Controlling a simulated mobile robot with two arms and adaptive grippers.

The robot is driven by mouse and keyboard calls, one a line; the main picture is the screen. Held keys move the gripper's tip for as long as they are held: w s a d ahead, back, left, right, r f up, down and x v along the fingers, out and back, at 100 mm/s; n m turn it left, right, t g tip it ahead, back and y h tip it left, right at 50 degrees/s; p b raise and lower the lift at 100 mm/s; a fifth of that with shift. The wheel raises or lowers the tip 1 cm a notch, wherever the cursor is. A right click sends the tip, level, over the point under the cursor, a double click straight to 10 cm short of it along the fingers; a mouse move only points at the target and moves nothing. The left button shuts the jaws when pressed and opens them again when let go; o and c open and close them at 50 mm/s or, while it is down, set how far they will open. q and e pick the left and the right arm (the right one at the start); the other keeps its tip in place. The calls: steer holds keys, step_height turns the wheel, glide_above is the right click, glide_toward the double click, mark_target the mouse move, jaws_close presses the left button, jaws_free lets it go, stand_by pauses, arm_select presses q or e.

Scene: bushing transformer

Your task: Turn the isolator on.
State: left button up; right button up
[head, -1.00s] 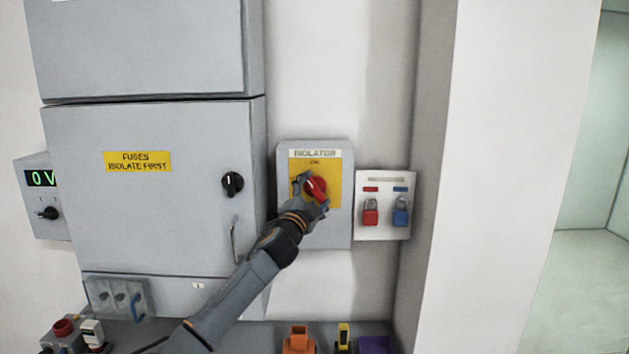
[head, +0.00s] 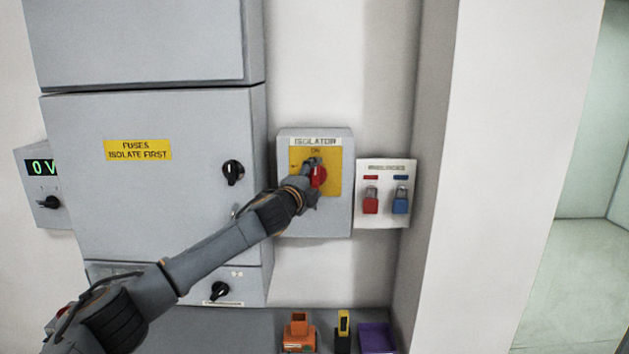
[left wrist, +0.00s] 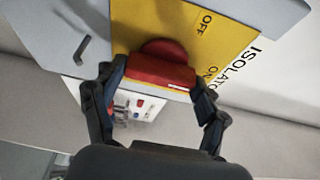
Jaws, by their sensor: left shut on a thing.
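The isolator (head: 340,215) is a grey box with a yellow plate, mounted on the wall right of the large cabinet. Its red rotary handle (head: 319,176) sits in the middle of the plate, partly covered by my left gripper (head: 311,172). In the left wrist view the red handle (left wrist: 160,70) lies between the two fingers of my left gripper (left wrist: 155,85), which is shut on it. The OFF and ON words show on the yellow plate (left wrist: 222,45) there. The handle's bar looks near upright in the head view, toward the ON word. My right gripper is not in view.
A grey cabinet (head: 150,210) with a black knob stands left of the isolator. A white padlock board (head: 383,215) with red and blue padlocks hangs close at right. An orange item (head: 298,335), a yellow-black item (head: 343,332) and a purple tray (head: 376,338) sit below.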

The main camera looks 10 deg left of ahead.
arm_select(q)
steer(key=shift+f, duration=0.1)
steer(key=o, duration=1.1)
steer(key=shift+o, duration=0.2)
steer(key=s+a, duration=0.1)
steer(key=s, duration=1.1)
steer(key=shift+a, duration=0.4)
steer(key=shift+w, duration=0.1)
